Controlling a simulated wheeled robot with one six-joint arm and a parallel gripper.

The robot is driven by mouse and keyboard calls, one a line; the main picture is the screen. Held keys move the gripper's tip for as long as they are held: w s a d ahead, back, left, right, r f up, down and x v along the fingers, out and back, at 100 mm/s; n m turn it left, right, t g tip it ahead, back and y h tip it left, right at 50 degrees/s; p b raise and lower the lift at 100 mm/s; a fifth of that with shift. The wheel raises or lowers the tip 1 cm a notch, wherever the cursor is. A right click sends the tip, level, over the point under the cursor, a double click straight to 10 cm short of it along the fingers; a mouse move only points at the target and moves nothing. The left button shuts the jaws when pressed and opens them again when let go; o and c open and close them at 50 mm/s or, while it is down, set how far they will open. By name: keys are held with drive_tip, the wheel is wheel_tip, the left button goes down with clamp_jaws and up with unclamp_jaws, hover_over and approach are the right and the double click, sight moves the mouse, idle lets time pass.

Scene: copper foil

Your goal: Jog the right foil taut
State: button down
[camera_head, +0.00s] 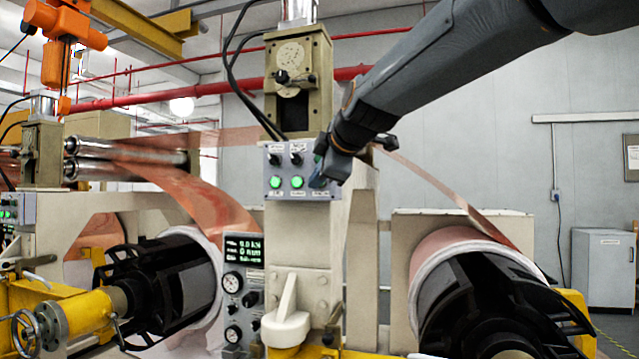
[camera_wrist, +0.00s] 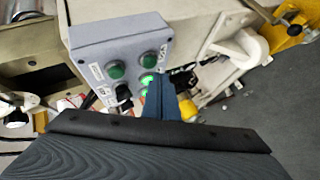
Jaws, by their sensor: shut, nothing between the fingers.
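The right foil (camera_head: 432,181) is a narrow copper strip. It runs down in a nearly straight line, slightly curved near its lower end, onto the right roll (camera_head: 445,246). A grey control box (camera_head: 302,152) on the machine column carries black switches and two lit green buttons (camera_head: 297,182). The box also shows in the wrist view (camera_wrist: 92,52), with several green buttons and a black switch. My gripper (camera_head: 318,180) is shut and empty, its blue fingertips at the box's lower right. In the wrist view the fingers (camera_wrist: 168,84) hide part of the button face; I cannot tell whether they touch it.
The left foil (camera_head: 205,200) hangs in a broad curve from steel rollers (camera_head: 130,160) to the left roll. A gauge panel (camera_head: 243,285) with a lit display sits below the box. A white lever handle (camera_head: 287,318) juts out below. A grey cabinet (camera_head: 600,270) stands at right.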

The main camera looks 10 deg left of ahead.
drive_tip(key=shift+w+b, duration=0.45)
drive_tip(key=shift+b, duration=0.05)
drive_tip(key=shift+w+d+b, duration=0.1)
drive_tip(key=shift+w+b, duration=0.2)
drive_tip(key=shift+w, duration=0.15)
idle(0.8)
drive_tip(key=shift+s, duration=0.9)
drive_tip(key=s, duration=0.5)
drive_tip(key=shift+a, duration=0.25)
idle(0.5)
